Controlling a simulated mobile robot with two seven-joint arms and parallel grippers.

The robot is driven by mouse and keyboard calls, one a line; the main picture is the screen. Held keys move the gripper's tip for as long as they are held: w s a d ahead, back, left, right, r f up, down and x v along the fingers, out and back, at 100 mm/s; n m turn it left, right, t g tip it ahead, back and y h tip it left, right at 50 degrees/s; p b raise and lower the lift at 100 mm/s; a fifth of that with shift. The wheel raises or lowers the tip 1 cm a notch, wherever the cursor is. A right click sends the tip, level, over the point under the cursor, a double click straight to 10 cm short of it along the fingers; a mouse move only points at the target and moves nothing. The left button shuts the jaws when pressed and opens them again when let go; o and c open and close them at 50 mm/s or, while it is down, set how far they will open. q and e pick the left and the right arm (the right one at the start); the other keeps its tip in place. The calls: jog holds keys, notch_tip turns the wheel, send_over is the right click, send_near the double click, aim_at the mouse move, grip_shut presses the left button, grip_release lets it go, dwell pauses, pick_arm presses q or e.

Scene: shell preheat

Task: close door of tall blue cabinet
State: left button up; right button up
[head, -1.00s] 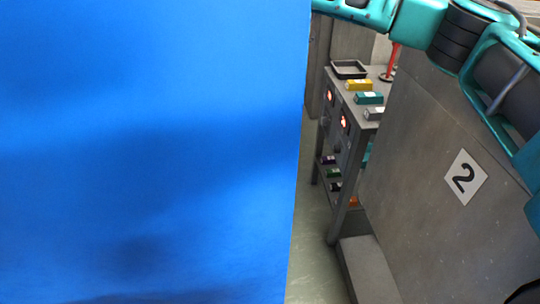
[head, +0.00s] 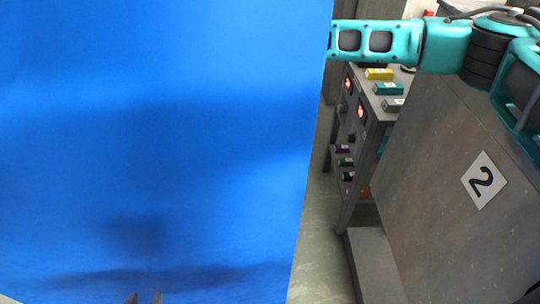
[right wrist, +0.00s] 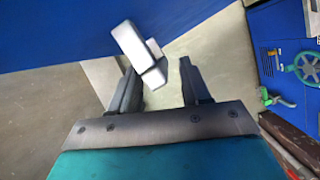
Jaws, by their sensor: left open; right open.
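The blue cabinet door (head: 160,120) stands as a large flat panel filling the left and middle of the head view. My left gripper (head: 145,298) shows only as dark fingertips at the bottom edge, in front of the panel. My right arm reaches behind the panel's right edge, so its gripper is hidden there. In the right wrist view my right gripper (right wrist: 160,75) is open, with a pale grey handle (right wrist: 132,42) just beyond and partly between its fingers, nearer the left finger. The handle is by a blue surface (right wrist: 60,30). I cannot tell whether anything touches.
A grey panel marked 2 (head: 430,180) stands at the right. Behind it is a grey bench (head: 362,100) with several small coloured boxes. A strip of floor (head: 318,225) is clear between door and bench. A green wheel (right wrist: 307,67) shows in the right wrist view.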

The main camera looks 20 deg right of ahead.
jog(key=shift+s+a+f, duration=0.15)
jog(key=shift+s+f, duration=0.1)
jog(key=shift+f, duration=0.4)
jog(key=shift+c, duration=0.5)
grip_shut()
